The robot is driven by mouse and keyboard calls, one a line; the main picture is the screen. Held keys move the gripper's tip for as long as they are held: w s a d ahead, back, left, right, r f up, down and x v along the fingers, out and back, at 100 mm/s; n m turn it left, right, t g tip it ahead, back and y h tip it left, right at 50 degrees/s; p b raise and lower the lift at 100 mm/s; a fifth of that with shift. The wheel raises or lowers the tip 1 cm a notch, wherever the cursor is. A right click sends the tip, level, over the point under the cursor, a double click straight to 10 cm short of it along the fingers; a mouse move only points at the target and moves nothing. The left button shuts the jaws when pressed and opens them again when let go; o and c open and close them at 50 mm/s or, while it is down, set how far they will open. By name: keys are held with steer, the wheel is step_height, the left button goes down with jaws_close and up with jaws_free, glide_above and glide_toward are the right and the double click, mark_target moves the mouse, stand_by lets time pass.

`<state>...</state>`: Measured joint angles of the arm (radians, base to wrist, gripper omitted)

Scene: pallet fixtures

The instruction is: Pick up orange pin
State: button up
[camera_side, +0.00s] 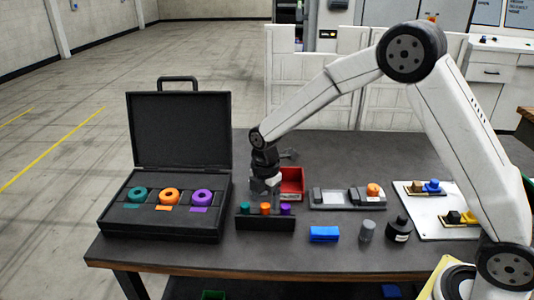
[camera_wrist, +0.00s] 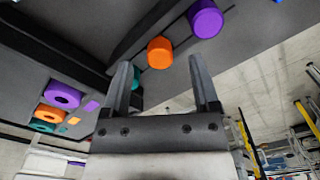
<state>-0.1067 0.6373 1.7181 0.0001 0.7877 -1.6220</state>
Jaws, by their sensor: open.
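The orange pin (camera_side: 265,208) stands upright in the middle of a black rack (camera_side: 265,224), between a teal pin (camera_side: 244,208) and a purple pin (camera_side: 285,209). My gripper (camera_side: 264,187) is just above and behind the rack, close to the orange pin. In the wrist view my gripper (camera_wrist: 158,68) is open, with the orange pin (camera_wrist: 160,53) showing between and beyond its fingertips. The purple pin (camera_wrist: 205,19) is past the right finger there. The teal pin (camera_wrist: 137,78) is mostly hidden behind the left finger.
An open black case (camera_side: 165,215) with teal, orange and purple rings stands at left. A red bin (camera_side: 292,182) is right behind the rack. A grey fixture (camera_side: 345,199), blue block (camera_side: 324,234), grey cylinder (camera_side: 367,231) and black weight (camera_side: 398,230) are to the right.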

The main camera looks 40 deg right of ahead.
steer(key=shift+f, duration=0.9)
jaws_close()
